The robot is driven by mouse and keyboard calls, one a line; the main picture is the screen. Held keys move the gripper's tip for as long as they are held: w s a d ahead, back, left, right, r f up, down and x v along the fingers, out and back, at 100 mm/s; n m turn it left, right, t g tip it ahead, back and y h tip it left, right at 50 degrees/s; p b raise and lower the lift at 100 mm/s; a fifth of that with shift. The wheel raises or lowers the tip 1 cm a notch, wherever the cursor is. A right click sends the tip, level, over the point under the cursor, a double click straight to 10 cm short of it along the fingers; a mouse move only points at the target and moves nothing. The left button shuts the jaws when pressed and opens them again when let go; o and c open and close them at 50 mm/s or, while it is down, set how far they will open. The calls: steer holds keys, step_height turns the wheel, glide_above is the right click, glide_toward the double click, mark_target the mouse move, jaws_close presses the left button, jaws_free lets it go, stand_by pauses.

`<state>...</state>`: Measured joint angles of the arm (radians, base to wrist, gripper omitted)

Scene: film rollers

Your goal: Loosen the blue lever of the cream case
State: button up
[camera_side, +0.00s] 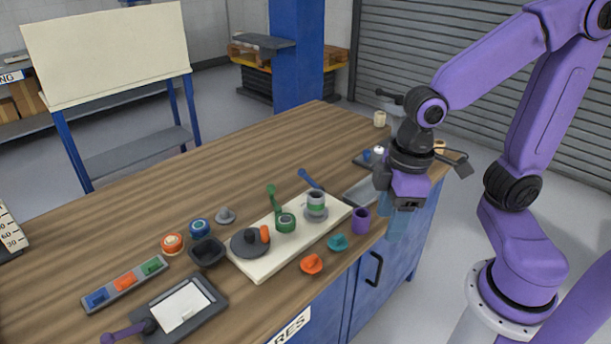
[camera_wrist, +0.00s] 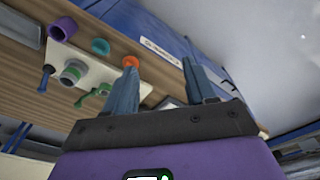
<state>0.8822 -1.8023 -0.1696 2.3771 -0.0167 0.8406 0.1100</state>
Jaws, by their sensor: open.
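The cream case (camera_side: 268,258) is a flat cream slab near the front edge of the wooden bench; part of it also shows in the wrist view (camera_wrist: 92,68). Its blue lever (camera_side: 312,180) stands at the far right end, tilted up to the left, behind a grey and green roller (camera_side: 316,204). In the wrist view the blue lever (camera_wrist: 45,78) is at the left. A green lever (camera_side: 272,198) stands near the middle, and an orange lever (camera_side: 265,234) lies by a dark disc. My gripper (camera_side: 398,228) is open and empty, right of the case, by the bench's front edge.
Bench behind is clear.

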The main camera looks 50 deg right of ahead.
steer(key=w+m+t, duration=0.1)
steer(key=w+m, duration=0.5)
steer(key=w, duration=0.8)
steer(key=m+t+h, duration=0.2)
steer(key=m+t, duration=0.1)
steer(key=m, duration=0.8)
glide_above(303, 169)
steer(key=s+a, duration=0.1)
steer(key=s, duration=0.5)
step_height(303, 169, down, 6)
steer(key=x, duration=1.6)
steer(key=shift+a+f, duration=0.2)
steer(key=shift+a, duration=0.1)
jaws_close()
